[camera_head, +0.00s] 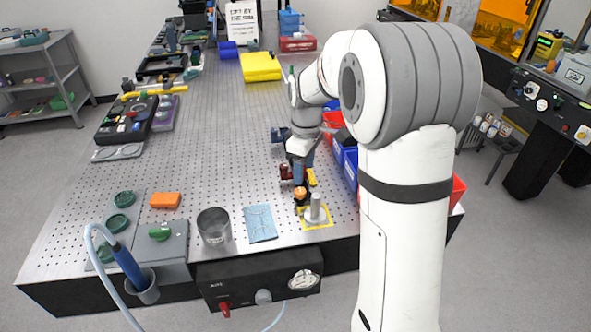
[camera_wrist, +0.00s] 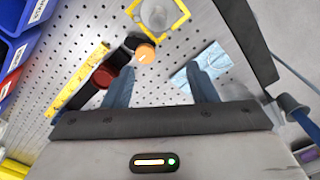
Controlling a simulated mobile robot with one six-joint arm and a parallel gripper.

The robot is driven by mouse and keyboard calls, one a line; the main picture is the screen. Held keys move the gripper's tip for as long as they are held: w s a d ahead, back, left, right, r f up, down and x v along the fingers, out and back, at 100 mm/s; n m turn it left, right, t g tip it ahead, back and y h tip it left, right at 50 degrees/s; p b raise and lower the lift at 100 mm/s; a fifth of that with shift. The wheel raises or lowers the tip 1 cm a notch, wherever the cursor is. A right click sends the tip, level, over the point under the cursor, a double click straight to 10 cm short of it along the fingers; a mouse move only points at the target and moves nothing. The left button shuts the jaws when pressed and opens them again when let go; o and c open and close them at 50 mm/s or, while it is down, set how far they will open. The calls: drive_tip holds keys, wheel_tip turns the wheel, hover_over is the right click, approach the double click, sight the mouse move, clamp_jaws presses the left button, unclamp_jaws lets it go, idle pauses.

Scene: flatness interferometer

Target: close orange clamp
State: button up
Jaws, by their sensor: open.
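The orange clamp shows as a round orange knob (camera_wrist: 145,53) on a dark lever in the wrist view, with a dark red cylinder beside it. In the head view the orange knob (camera_head: 301,194) is just left of a grey post (camera_head: 315,209) inside a yellow square outline. My gripper (camera_wrist: 162,86) is open, with two blue-grey fingers apart and nothing between them. The knob lies beyond the fingertips in the wrist view, nearer the left finger, and is apart from them. In the head view my gripper (camera_head: 302,170) is above and behind the knob; its fingertips are hard to make out.
A light-blue cloth (camera_head: 260,223), a metal cup (camera_head: 214,227) and an orange block (camera_head: 165,200) lie left of the post on the perforated table (camera_head: 220,150). Blue and red bins (camera_head: 350,166) line the right edge. A yellow strip (camera_wrist: 78,85) runs beside the clamp.

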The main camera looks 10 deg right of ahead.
sight(300, 191)
drive_tip(key=w+f, duration=0.1)
drive_tip(key=w+n, duration=0.1)
drive_tip(key=w+f+n, duration=0.1)
drive_tip(key=shift+w+f+g, duration=0.3)
drive_tip(key=shift+w+f, duration=0.05)
drive_tip(key=shift+w, duration=0.05)
drive_tip(key=shift+w+f+p, duration=0.1)
drive_tip(key=shift+f+p, duration=0.2)
wheel_tip(300, 191, down, 7)
drive_tip(key=shift+f+p, duration=0.15)
drive_tip(key=shift+p, duration=0.45)
